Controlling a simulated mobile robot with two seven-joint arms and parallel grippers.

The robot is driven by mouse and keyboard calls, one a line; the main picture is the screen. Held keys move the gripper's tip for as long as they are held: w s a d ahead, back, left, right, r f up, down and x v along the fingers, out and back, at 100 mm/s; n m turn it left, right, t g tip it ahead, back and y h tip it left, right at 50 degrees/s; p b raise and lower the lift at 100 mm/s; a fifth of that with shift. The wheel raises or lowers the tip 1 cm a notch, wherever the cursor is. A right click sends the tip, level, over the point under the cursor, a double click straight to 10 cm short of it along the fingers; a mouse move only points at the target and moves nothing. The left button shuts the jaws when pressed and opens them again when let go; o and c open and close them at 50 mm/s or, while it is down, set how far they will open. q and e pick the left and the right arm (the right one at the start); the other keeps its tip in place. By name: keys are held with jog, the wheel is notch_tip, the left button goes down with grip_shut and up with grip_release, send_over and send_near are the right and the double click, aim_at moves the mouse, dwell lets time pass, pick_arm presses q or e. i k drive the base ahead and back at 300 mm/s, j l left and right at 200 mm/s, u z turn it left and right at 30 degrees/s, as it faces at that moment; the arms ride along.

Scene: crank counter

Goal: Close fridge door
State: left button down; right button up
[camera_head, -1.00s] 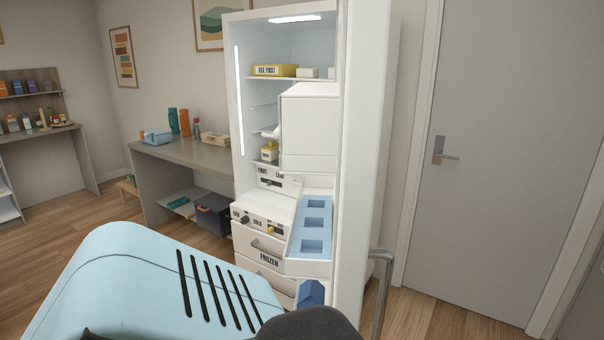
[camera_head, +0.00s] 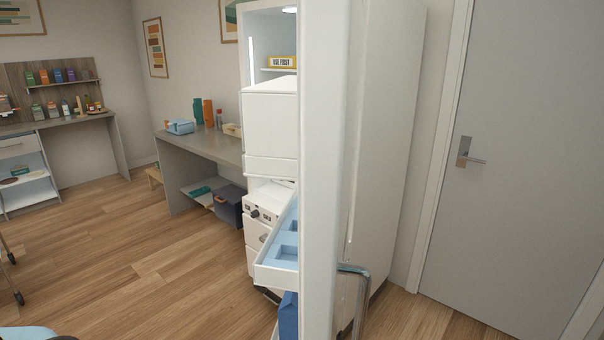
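The fridge door (camera_head: 322,150) stands open and I see it nearly edge-on, as a tall white slab in the middle of the view. Its metal handle (camera_head: 358,285) sticks out low on the right side. The door's inner side carries a white bin (camera_head: 270,125) and a blue-lined shelf (camera_head: 277,262). Behind it the fridge (camera_head: 384,150) shows its white side, and part of its lit inside with a yellow box labelled USE FIRST (camera_head: 281,61). Neither gripper shows. Only a light blue piece of my body is at the bottom left corner.
A grey side table (camera_head: 205,146) with bottles and a blue tray stands left of the fridge. A workbench (camera_head: 60,122) with shelves is at the far left. A closed grey room door (camera_head: 530,150) is at the right.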

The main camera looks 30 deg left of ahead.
aim_at(301, 127)
jog(key=i+l+u, duration=0.15)
jog(key=u, duration=0.2)
jog(key=i+l+u, duration=0.5)
jog(key=u, duration=0.25)
jog(key=k+l+u, duration=0.1)
jog(key=l+u, duration=0.35)
jog(key=k+l+u, duration=0.2)
jog(key=u, duration=0.25)
